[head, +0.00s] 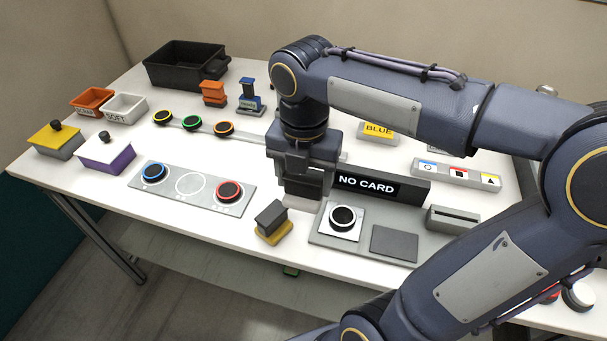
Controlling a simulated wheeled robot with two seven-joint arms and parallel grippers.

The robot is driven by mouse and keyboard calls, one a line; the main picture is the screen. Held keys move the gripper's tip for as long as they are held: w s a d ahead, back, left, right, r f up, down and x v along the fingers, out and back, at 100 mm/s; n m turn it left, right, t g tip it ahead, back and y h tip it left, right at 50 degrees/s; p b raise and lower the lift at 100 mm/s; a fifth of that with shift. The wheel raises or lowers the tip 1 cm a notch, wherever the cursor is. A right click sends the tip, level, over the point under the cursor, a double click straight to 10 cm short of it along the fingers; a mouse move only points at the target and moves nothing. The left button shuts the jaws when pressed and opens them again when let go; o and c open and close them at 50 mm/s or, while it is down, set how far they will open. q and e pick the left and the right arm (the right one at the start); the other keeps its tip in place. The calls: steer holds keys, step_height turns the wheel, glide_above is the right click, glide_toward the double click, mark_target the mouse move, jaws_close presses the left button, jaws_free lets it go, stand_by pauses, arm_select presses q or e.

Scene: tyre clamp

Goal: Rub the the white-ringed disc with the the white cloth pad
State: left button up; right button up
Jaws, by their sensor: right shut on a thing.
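The white-ringed disc (343,217) is a black disc with a pale ring, lying on a white square at the left of a grey plate (325,240) near the table's front edge. My right gripper (304,194) points down just to the left of the disc and is shut on the white cloth pad (301,205). Only a pale lower strip of the pad shows below the fingers. The pad is beside the disc in the picture; I cannot tell whether it touches anything. My left gripper is out of view.
A dark-handled yellow block (273,222) stands close left of the gripper. A "NO CARD" display (380,187) stands behind the disc. A panel (210,197) holds blue- and red-ringed discs around an empty white ring. A black bin (180,66) is at the back left.

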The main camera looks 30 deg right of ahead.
steer(key=shift+c, duration=1.2)
steer(key=shift+d, duration=0.1)
steer(key=s+d+f+p, duration=0.2)
steer(key=d+f+p, duration=0.1)
steer(key=d+p, duration=0.5)
steer(key=f+b, duration=0.4)
steer(key=b, duration=0.1)
steer(key=f+b, duration=0.2)
steer(key=shift+d, duration=0.3)
steer(key=shift+f+b, duration=0.3)
steer(key=shift+b, duration=0.15)
stand_by(0.6)
steer(key=shift+s, duration=0.1)
